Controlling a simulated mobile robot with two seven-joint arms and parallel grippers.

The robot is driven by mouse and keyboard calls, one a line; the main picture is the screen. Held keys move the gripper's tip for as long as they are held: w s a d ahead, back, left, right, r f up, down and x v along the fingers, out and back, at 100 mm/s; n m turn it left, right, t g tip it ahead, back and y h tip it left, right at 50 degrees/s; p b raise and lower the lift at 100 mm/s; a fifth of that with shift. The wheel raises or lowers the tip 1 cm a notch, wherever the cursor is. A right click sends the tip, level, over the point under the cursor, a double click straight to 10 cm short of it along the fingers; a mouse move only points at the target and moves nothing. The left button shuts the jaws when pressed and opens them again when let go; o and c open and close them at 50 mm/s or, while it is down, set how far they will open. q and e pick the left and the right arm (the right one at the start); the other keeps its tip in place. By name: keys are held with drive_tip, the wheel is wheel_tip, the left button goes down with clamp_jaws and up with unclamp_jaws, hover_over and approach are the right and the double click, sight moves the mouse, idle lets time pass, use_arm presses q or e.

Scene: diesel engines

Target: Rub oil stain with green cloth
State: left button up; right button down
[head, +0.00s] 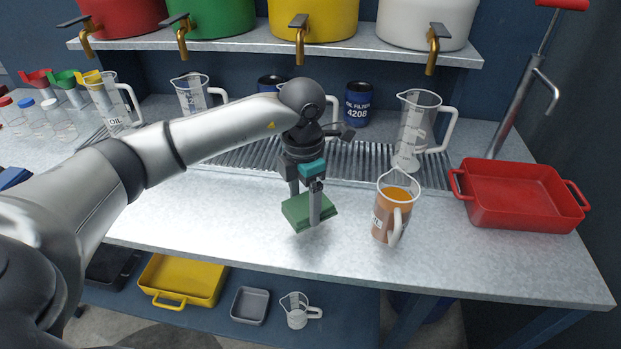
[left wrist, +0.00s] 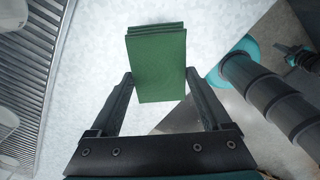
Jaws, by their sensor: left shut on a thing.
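A green folded cloth (head: 308,209) is held between the fingers of my left gripper (head: 306,207), low over the grey metal worktop (head: 200,215). I cannot tell whether it touches the worktop. In the left wrist view the layered green cloth (left wrist: 157,64) lies between the two dark fingers. I cannot make out an oil stain; the area under the cloth is hidden. A dark and teal part at the right of the left wrist view looks like my right gripper (left wrist: 300,60), too small to read its jaws.
A measuring jug of orange oil (head: 392,210) stands just right of the cloth. A red tray (head: 520,195) is farther right. A clear jug (head: 415,130) and an oil filter (head: 358,103) stand behind by the grate (head: 350,160). The worktop left of the cloth is clear.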

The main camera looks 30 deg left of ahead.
use_arm(q)
drive_tip(key=shift+r+p, duration=0.75)
drive_tip(key=shift+r, duration=0.65)
